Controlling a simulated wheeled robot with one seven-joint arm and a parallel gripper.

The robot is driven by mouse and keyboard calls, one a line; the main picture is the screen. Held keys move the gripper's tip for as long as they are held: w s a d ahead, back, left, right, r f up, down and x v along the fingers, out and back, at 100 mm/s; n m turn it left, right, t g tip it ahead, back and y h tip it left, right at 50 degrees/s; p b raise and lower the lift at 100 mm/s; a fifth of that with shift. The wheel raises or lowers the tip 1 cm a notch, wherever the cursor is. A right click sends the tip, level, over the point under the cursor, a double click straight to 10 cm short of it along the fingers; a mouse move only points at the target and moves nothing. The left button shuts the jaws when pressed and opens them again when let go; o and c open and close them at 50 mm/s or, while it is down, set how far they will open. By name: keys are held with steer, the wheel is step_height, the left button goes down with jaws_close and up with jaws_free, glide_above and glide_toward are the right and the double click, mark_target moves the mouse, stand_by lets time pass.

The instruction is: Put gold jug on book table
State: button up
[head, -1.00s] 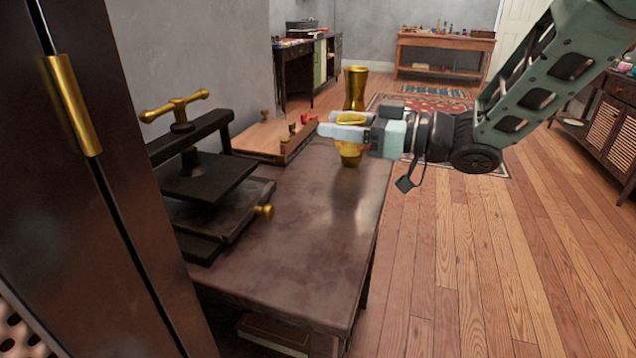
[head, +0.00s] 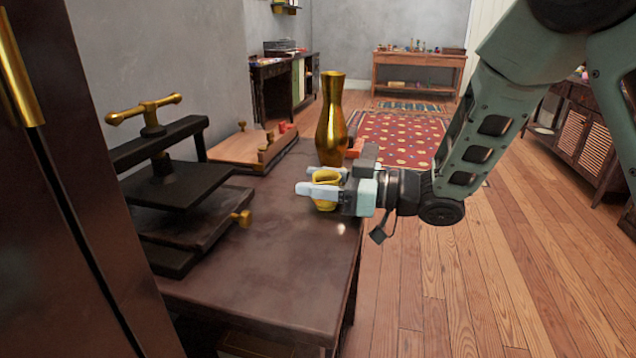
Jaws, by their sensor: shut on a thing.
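The gold jug (head: 326,203) is small and bright yellow-gold. My gripper (head: 318,188) is shut on it from the right, with its pale fingers across the jug's body and hiding part of it. The jug appears over the far right part of the dark book table (head: 270,265). I cannot tell whether its base touches the tabletop.
A tall gold vase (head: 331,120) stands close behind the jug. A black book press (head: 170,190) with gold handles takes up the table's left side. A wooden frame (head: 245,149) lies at the back. The table's front middle is clear.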

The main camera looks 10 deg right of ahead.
steer(key=o, duration=1)
steer(key=shift+r, duration=0.1)
steer(key=p+v, duration=0.1)
steer(key=v, duration=1.1)
steer(key=shift+p, duration=0.35)
